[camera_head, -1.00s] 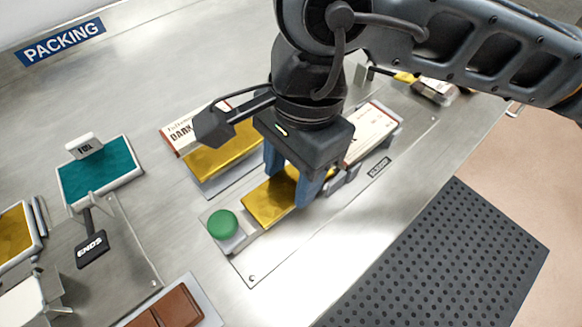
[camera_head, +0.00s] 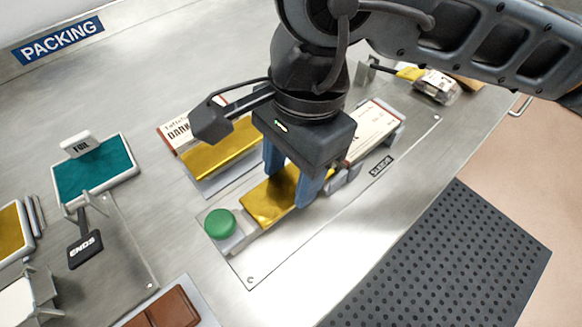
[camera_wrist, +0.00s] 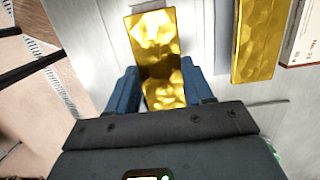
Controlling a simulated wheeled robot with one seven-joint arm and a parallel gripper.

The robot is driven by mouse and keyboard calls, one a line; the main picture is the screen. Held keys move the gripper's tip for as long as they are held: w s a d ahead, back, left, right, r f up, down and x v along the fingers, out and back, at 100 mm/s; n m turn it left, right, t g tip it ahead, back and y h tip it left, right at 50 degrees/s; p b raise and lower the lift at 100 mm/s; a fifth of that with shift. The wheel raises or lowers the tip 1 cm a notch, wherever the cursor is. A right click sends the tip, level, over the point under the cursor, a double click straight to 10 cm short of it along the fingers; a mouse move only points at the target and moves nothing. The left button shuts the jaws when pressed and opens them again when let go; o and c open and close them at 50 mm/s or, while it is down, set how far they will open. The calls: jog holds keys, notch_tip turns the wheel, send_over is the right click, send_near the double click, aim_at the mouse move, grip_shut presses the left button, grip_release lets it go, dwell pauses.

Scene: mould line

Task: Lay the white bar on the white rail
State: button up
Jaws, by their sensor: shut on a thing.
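My gripper (camera_head: 288,188) points down over the metal plate (camera_head: 268,268) with the green button. Its blue fingers are shut on a gold-foil bar (camera_head: 268,200). In the wrist view this bar (camera_wrist: 160,55) lies between the two fingers of my gripper (camera_wrist: 160,84). I cannot tell whether the bar touches the plate. A second gold bar (camera_head: 222,150) lies on a grey tray beside a white sleeve marked DARK (camera_head: 178,132). It also shows in the wrist view (camera_wrist: 262,38). No bare white bar is clear to see, and I cannot tell which part is the white rail.
The green button (camera_head: 220,223) stands close to the held bar's left end. A white labelled sleeve (camera_head: 374,132) lies beyond my gripper. A teal pad (camera_head: 95,175), an ENDS sign (camera_head: 84,248) and brown bars (camera_head: 170,308) are at left. A black perforated mat (camera_head: 440,265) lies right.

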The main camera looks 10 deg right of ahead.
dwell(0.3)
jog(key=o, duration=1.2)
jog(key=shift+r, duration=0.1)
jog(key=r, duration=0.5)
jog(key=d+r, duration=0.1)
jog(key=r, duration=0.1)
jog(key=shift+w+r+b, duration=0.25)
jog(key=shift+w+b, duration=0.05)
